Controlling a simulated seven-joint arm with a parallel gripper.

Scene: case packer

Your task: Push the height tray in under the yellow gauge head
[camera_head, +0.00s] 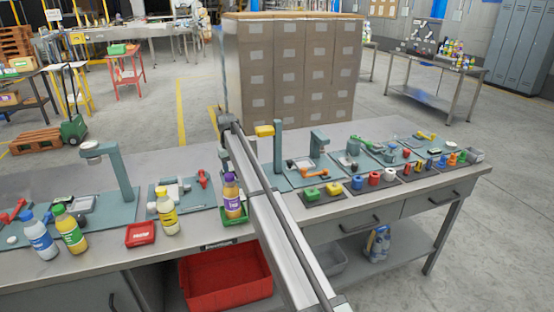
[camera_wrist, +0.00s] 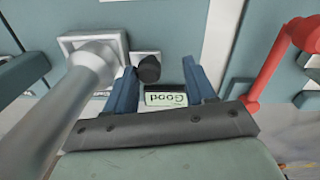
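The yellow gauge head (camera_head: 265,130) sits on a teal post at the middle of the bench in the head view. A green tray (camera_head: 240,216) stands at the bench's front edge, to the left of and nearer than the gauge head. A purple-capped bottle (camera_head: 232,194) stands upright in it. I take this to be the height tray, though no label shows. My gripper (camera_wrist: 161,78) is open in the wrist view, its two blue fingers apart with nothing held. The gripper cannot be made out in the head view.
In the wrist view a grey cylinder (camera_wrist: 75,90) stands left of the fingers and a red lever (camera_wrist: 270,65) lies right. Yellow (camera_head: 167,212), green and blue bottles and a red tray (camera_head: 140,234) line the bench front. Colored parts fill the right side.

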